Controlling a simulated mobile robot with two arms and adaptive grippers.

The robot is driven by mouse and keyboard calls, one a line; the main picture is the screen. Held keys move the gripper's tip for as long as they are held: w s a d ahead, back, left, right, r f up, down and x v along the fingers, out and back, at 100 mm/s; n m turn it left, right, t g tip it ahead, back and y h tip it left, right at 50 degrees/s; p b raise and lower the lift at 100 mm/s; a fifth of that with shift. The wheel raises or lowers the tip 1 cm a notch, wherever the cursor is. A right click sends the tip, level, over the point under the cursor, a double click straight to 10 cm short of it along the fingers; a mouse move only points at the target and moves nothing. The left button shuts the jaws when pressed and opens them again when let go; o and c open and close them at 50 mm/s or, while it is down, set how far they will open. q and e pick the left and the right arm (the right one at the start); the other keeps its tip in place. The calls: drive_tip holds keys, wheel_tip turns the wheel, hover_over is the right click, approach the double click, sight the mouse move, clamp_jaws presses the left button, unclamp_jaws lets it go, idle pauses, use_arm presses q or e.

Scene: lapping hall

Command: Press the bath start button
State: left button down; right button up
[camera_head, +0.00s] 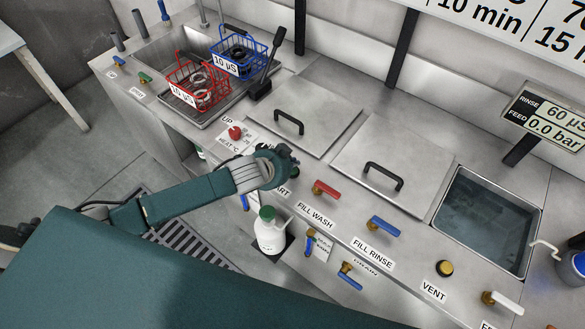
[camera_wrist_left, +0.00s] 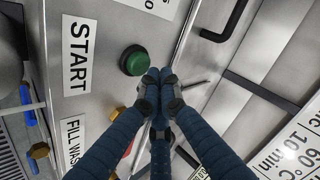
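The green bath start button (camera_wrist_left: 134,60) sits on the steel panel beside the START label (camera_wrist_left: 77,55) in the left wrist view. My left gripper (camera_wrist_left: 158,76) has its blue fingers drawn together at the tips, with nothing between them. The tips overlap the button's lower right edge in that picture; I cannot tell whether they touch it. In the head view my left gripper (camera_head: 286,163) is over the front panel, hiding the button and part of the START label (camera_head: 281,190). My right gripper is not in view.
A red knob (camera_head: 235,132) lies left of the gripper, and a red valve lever (camera_head: 326,189) to its right. Two lids with black handles (camera_head: 289,121) (camera_head: 384,176) lie behind. Red (camera_head: 196,83) and blue (camera_head: 240,50) baskets stand at the back left.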

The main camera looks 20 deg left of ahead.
use_arm(q)
drive_tip(key=shift+f, duration=0.4)
drive_tip(key=shift+f+b, duration=0.3)
drive_tip(key=shift+f, duration=0.2)
idle(0.8)
idle(0.3)
drive_tip(key=shift+r+p, duration=0.9)
drive_tip(key=shift+p, duration=0.15)
wheel_tip(320, 180, up, 5)
drive_tip(key=p, duration=0.5)
drive_tip(key=shift+r, duration=0.1)
drive_tip(key=shift+s, duration=0.1)
idle(0.4)
